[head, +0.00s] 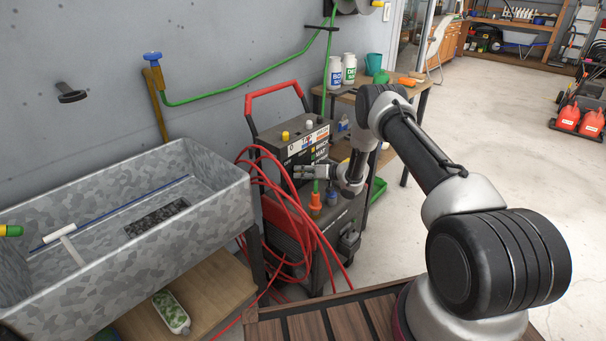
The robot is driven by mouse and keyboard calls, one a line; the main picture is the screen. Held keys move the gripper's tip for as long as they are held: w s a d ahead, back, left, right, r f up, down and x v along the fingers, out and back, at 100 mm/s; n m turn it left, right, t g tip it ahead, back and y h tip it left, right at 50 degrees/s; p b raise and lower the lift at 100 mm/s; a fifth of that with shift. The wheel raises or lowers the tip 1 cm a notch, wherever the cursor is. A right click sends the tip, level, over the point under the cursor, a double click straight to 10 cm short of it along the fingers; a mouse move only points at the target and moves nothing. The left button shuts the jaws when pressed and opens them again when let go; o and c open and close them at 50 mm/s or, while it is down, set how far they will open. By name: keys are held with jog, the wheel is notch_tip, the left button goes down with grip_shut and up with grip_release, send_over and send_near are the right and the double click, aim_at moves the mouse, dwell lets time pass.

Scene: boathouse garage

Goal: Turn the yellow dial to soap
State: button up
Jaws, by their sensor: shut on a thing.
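A pressure washer (268,137) with a dark body and a red handle stands beside the metal sink. A small yellow knob (286,136) shows at its upper left; I cannot tell whether it is the yellow dial. My gripper (297,171) is at the front of the machine, below the yellow knob and apart from it in the picture. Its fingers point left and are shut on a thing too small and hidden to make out. The fingers and wrist cover part of the front panel. The panel's markings, including any soap mark, are too small to read surely.
Red hose loops (290,235) hang at the machine's left, close to my gripper. A red-orange nozzle (315,200) and a blue one stand below it. The galvanized sink (200,232) is left. A wooden bench with bottles (349,68) is behind. The floor at right is open.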

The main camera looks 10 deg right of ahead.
jog(key=m+y, duration=0.2)
jog(key=m, duration=0.1)
jog(key=shift+f+m, duration=0.1)
jog(key=shift+m, duration=0.2)
jog(key=shift+g, duration=0.3)
jog(key=shift+d, duration=0.1)
jog(key=o, duration=1)
jog(key=v, duration=1.2)
jog(key=shift+f, duration=0.1)
